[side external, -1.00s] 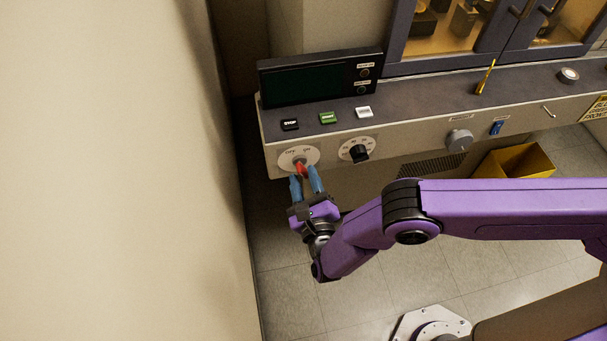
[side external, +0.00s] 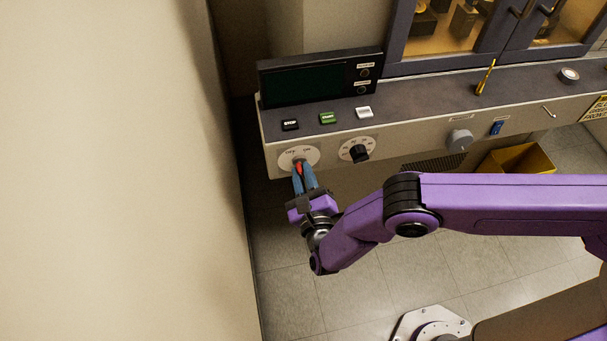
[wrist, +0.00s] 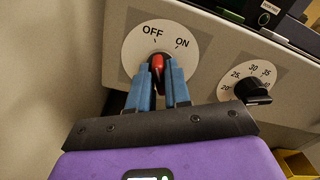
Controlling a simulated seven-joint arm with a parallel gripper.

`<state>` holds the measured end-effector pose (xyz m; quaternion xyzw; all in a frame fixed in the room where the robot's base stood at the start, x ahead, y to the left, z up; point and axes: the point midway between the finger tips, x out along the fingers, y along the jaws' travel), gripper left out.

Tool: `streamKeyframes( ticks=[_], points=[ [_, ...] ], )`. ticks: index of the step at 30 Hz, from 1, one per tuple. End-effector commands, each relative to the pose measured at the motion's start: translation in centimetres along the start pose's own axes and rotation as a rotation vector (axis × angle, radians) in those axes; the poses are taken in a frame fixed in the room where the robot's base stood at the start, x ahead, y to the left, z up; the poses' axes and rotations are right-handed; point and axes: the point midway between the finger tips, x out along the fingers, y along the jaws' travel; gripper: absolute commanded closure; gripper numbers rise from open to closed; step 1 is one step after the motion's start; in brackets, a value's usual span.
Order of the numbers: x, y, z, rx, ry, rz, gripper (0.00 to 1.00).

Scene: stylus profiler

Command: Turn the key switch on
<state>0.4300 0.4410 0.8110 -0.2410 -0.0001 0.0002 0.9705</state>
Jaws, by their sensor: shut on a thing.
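The key switch has a red handle (wrist: 157,64) on a round white plate (wrist: 133,49) marked OFF and ON. In the wrist view the handle stands near upright, its top just below and between the two labels, closer to OFF. In the side external view the plate (side external: 286,158) is at the left end of the panel's front face, with a little red of the handle (side external: 299,168) showing. My gripper (wrist: 160,77) is shut on the red handle, one blue finger on each side. The fingers hide the handle's lower part. My gripper also shows in the side external view (side external: 300,171).
A black dial (side external: 360,153) sits right of the key switch. Farther right are a grey knob (side external: 459,140) and a blue rocker switch (side external: 496,128). STOP (side external: 290,124), green (side external: 327,118) and white (side external: 364,112) buttons lie on top. A wall rises at left.

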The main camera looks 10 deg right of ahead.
Motion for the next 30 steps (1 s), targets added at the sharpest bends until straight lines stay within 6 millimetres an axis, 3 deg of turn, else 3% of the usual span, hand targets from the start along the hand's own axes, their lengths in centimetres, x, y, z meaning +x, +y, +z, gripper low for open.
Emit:
streamKeyframes(
  ticks=[8,30],
  points=[
    [-0.04,-0.02,-0.05,0.163,0.001,-0.001,1.0],
    [-0.03,-0.06,-0.11,0.82,0.001,-0.001,1.0]
  ],
)
